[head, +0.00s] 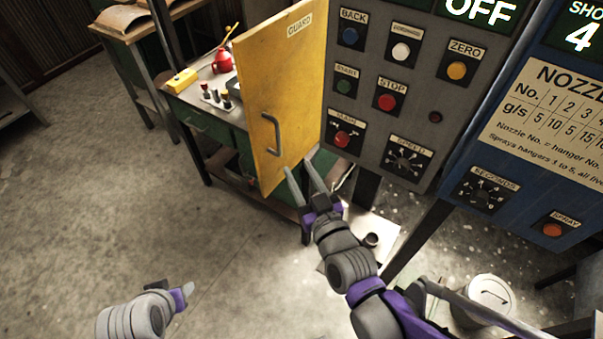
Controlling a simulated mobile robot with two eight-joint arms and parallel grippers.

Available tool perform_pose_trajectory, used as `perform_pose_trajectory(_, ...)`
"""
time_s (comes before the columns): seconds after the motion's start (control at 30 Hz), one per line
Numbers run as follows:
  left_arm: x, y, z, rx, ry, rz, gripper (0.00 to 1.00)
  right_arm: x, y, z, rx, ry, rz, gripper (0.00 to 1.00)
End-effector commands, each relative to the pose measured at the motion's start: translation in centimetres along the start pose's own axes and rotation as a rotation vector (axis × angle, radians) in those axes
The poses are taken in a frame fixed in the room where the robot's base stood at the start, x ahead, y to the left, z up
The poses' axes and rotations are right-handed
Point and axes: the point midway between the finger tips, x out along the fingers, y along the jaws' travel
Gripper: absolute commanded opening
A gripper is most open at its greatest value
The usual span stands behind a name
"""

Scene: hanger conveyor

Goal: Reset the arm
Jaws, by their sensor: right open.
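My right gripper (302,180) is open and empty, its two fingers pointing up beside the lower edge of the yellow guard door (280,85). Its fingertips are just right of the door's grey handle (270,134) in the picture; I cannot tell whether they touch the door. My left gripper (187,291) is low at the bottom left, over the floor, seen from the side. Its fingers overlap, so their opening is unclear. No object shows in it.
The grey control panel (436,118) with buttons and dials stands right of the door. A blue nozzle panel (505,215) is further right. A green workbench (203,126) holds a red oil can (222,62). A bucket (487,296) stands lower right.

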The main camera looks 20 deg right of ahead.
Motion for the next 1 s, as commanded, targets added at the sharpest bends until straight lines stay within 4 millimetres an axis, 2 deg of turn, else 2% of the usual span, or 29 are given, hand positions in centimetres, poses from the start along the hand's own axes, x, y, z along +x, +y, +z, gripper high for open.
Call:
perform_pose_trajectory(0.57,0.0,0.0,0.0,0.0,0.0,0.0,0.5,0.1,0.0,0.2,0.0,-0.015,-0.003,0.45)
perform_pose_trajectory(0.67,0.0,0.0,0.0,0.0,0.0,0.0,0.5,0.0,-0.2,1.5,0.001,-0.1,-0.02,0.45)
perform_pose_trajectory(0.77,0.0,0.0,0.0,0.0,0.0,0.0,0.5,-0.6,-0.2,4.1,0.001,-0.278,-0.041,0.45)
perform_pose_trajectory(0.87,0.0,0.0,0.0,0.0,0.0,0.0,0.5,-2.4,0.2,7.1,0.007,-0.504,-0.044,0.45)
perform_pose_trajectory(1.0,0.0,0.0,0.0,0.0,0.0,0.0,0.5,-6.5,1.4,10.1,0.021,-0.798,-0.008,0.45)
